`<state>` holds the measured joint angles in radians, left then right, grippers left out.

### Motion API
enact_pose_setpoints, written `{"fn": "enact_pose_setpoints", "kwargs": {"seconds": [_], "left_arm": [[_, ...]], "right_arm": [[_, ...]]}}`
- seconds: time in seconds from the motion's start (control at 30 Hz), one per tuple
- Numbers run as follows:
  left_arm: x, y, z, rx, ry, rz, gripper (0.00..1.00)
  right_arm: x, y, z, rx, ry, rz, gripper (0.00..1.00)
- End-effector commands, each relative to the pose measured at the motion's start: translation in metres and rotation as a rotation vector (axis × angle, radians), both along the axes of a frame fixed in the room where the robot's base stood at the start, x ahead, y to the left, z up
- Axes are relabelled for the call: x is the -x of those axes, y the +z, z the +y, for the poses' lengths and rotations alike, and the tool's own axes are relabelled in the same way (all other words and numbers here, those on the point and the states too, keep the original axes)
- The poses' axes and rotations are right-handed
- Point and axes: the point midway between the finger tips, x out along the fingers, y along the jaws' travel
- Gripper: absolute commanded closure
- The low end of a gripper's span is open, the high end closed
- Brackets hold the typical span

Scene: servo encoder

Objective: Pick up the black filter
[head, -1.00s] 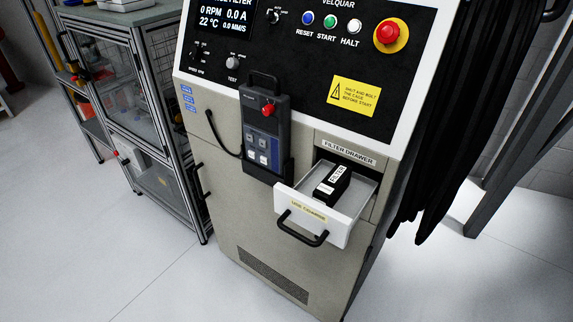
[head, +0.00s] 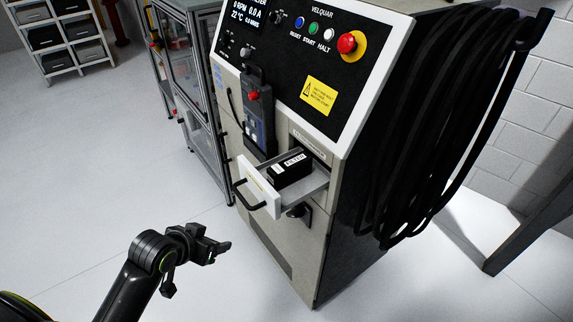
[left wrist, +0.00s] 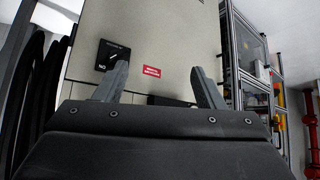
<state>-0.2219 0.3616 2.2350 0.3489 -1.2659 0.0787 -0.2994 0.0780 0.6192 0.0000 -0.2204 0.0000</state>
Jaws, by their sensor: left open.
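The black filter (head: 289,171), a block with a white label reading FILTER, lies in the pulled-out drawer (head: 259,192) on the front of the grey control cabinet. My left gripper (head: 219,251) is open and empty, low in front of the cabinet, to the left of and below the drawer and apart from it. In the left wrist view its two fingers (left wrist: 160,86) stand wide apart with nothing between them, facing a beige cabinet panel. The filter does not show in that view. My right gripper is not in view.
The drawer front has a black handle (head: 249,195). Thick black cables (head: 425,130) hang on the cabinet's right side. A framed glass cage (head: 196,75) stands at left. The floor (head: 90,170) is clear at left.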

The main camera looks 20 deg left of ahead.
Motion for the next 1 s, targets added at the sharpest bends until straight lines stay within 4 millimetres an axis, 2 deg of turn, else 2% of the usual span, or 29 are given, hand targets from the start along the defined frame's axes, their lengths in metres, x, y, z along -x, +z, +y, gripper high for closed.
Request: {"fn": "enact_pose_setpoints", "kwargs": {"seconds": [0.03,0.1,0.2,0.33,0.4,0.5,1.0], "left_arm": [[-0.023,0.057,-0.011,0.008,-0.078,-0.104,0.37],[-0.039,0.101,-0.024,0.034,-0.157,-0.186,0.37],[-0.051,0.148,-0.040,0.061,-0.247,-0.271,0.37],[-0.056,0.184,-0.053,0.081,-0.322,-0.330,0.37],[-0.057,0.193,-0.057,0.087,-0.340,-0.344,0.37],[-0.061,0.195,-0.061,0.093,-0.350,-0.352,0.37],[-0.110,0.166,-0.085,0.099,-0.347,-0.349,0.37]], "right_arm": [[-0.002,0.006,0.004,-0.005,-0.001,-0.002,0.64],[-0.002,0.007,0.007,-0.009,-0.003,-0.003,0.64],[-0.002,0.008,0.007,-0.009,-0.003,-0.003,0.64],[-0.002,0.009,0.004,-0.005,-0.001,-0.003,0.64],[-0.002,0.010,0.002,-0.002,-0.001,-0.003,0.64],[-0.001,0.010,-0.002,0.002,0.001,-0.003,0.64],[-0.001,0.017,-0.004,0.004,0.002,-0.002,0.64]]}}
